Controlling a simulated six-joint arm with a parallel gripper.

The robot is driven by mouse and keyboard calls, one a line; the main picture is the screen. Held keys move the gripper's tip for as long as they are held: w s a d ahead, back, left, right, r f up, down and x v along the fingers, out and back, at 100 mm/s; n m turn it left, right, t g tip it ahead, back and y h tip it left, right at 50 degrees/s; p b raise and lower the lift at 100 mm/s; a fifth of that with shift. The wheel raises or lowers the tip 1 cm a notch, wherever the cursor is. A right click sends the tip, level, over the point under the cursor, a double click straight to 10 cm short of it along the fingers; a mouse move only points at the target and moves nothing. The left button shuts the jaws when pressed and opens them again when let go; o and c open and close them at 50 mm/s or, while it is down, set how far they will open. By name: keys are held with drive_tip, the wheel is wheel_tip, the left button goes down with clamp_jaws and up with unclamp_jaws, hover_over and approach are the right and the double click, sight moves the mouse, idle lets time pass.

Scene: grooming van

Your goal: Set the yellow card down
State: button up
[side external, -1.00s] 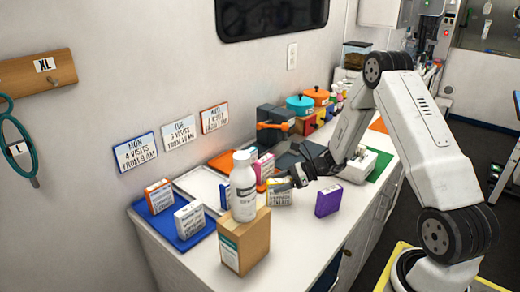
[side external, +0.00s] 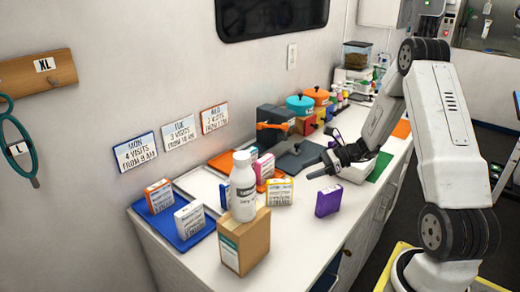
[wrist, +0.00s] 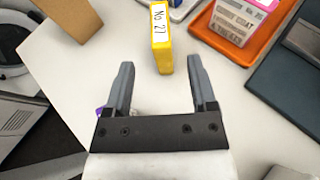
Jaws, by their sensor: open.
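The yellow card (side external: 280,191) is a small white box with yellow edges. It stands upright on the white counter (side external: 297,232), just right of the white bottle. In the wrist view the yellow card (wrist: 161,50) shows from above, with "No 21" or similar on its top edge. My gripper (side external: 318,172) is open and empty, above the counter and to the right of the card. In the wrist view my gripper (wrist: 160,75) has its fingers spread wide, and the card is beyond the fingertips, apart from them.
A purple card (side external: 328,201) stands right of the yellow card. A white bottle (side external: 243,185) stands on a cardboard box (side external: 245,243) at the front. A blue tray (side external: 202,235) holds cards at left; an orange tray (wrist: 247,51) lies near. Counter between yellow and purple cards is bare.

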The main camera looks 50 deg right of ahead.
drive_tip(key=shift+v, duration=0.9)
drive_tip(key=s+a+r+n+g+h, duration=0.1)
drive_tip(key=s+a+n+g+h, duration=0.2)
drive_tip(key=a+n, duration=0.8)
drive_tip(key=s+a+r+n+g+h, duration=0.1)
drive_tip(key=s+a+n+g+h, duration=0.3)
drive_tip(key=a+n, duration=0.7)
drive_tip(key=s+n+h, duration=0.1)
drive_tip(key=n+h, duration=0.1)
drive_tip(key=n, duration=0.3)
drive_tip(key=shift+h, duration=0.3)
